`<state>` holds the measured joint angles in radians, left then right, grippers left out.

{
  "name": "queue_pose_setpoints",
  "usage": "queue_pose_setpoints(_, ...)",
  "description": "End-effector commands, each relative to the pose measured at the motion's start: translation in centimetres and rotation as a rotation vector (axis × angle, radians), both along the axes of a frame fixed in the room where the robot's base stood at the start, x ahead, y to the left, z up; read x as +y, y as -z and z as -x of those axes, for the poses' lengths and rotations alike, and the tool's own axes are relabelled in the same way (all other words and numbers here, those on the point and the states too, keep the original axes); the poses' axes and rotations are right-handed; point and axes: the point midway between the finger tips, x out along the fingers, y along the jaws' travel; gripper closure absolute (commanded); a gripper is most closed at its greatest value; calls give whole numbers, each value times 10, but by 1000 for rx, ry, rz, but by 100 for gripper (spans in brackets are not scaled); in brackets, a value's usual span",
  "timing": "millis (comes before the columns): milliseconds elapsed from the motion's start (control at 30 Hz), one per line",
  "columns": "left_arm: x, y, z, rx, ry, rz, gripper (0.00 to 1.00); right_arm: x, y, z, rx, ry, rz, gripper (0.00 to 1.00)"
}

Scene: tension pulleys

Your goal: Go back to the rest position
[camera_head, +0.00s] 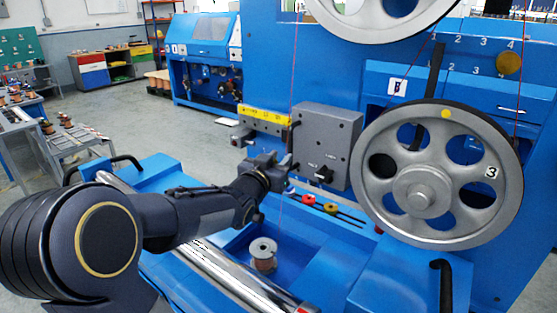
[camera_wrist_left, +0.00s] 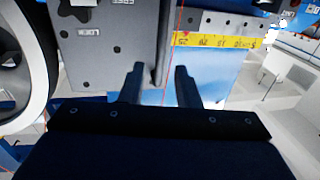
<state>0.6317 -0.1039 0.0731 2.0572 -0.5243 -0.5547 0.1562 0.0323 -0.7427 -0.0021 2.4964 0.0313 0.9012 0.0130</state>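My left gripper (camera_head: 284,166) reaches in from the left and is in front of the blue machine, just left of the grey control box (camera_head: 340,130). In the left wrist view its two dark fingers (camera_wrist_left: 158,84) stand apart with nothing held. A thin red wire (camera_head: 293,80) runs down the machine near the gripper. In the left wrist view the wire (camera_wrist_left: 174,45) passes through the gap seen between the fingers, but I cannot tell its depth. My right gripper is not in view.
A large grey pulley wheel (camera_head: 359,180) is at the right, with another (camera_head: 390,35) above. A yellow scale (camera_head: 262,115) is behind the gripper. A spool (camera_head: 263,249) stands in the blue tray below, beside a shiny roller (camera_head: 215,270). Open floor (camera_head: 130,125) lies at the back left.

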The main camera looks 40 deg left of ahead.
Motion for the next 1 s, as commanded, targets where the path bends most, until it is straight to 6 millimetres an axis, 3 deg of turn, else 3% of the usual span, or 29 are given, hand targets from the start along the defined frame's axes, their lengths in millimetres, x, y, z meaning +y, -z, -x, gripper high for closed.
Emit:
queue_pose_setpoints(433,-1,0,0,5,0,4,71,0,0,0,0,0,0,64)
queue_pose_setpoints(567,-19,3,10,74,2,51,71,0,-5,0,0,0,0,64)
queue_pose_setpoints(667,-52,14,31,205,14,138,71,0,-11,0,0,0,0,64)
queue_pose_setpoints(767,-99,38,68,388,64,256,71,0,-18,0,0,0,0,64)
queue_pose_setpoints(900,-171,75,133,653,189,406,71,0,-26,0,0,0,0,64)
queue_pose_setpoints(1000,-211,94,176,806,287,475,71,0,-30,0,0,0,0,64)
